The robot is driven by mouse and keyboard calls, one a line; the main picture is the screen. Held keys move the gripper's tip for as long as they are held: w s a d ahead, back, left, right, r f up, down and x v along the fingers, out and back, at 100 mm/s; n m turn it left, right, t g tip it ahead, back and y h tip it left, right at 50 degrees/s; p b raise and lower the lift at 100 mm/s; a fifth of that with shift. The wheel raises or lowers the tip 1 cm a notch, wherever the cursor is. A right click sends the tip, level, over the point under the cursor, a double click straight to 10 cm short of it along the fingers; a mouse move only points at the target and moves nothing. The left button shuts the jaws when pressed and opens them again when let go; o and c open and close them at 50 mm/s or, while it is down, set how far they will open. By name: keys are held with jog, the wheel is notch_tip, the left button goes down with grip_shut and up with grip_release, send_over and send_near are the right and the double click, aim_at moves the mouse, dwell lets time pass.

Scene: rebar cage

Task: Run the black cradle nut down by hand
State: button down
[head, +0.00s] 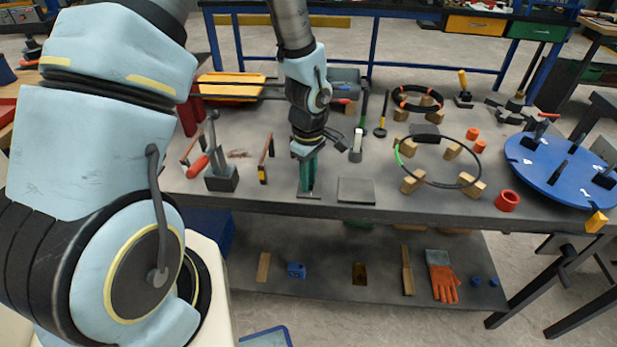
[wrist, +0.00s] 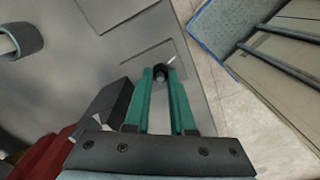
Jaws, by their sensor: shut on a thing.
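My gripper (head: 308,187) points straight down over the front edge of the workbench (head: 270,205), its green fingers low over a small dark base plate. In the wrist view the two green fingers close at their tips on a small round black nut (wrist: 161,69). A small white mark shows beside the nut. The nut seems to sit on an upright grey stud, mostly hidden between the fingers. In the head view the fingers hide the nut, and its height on the stud cannot be told.
A flat grey plate (head: 356,190) lies just right of the gripper. A tool with a red handle (head: 197,167) and a dark base stands to the left. A black ring (head: 440,185) rests on wooden blocks to the right, near a blue round table (head: 540,178).

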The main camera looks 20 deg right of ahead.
jog(key=shift+m, duration=0.3)
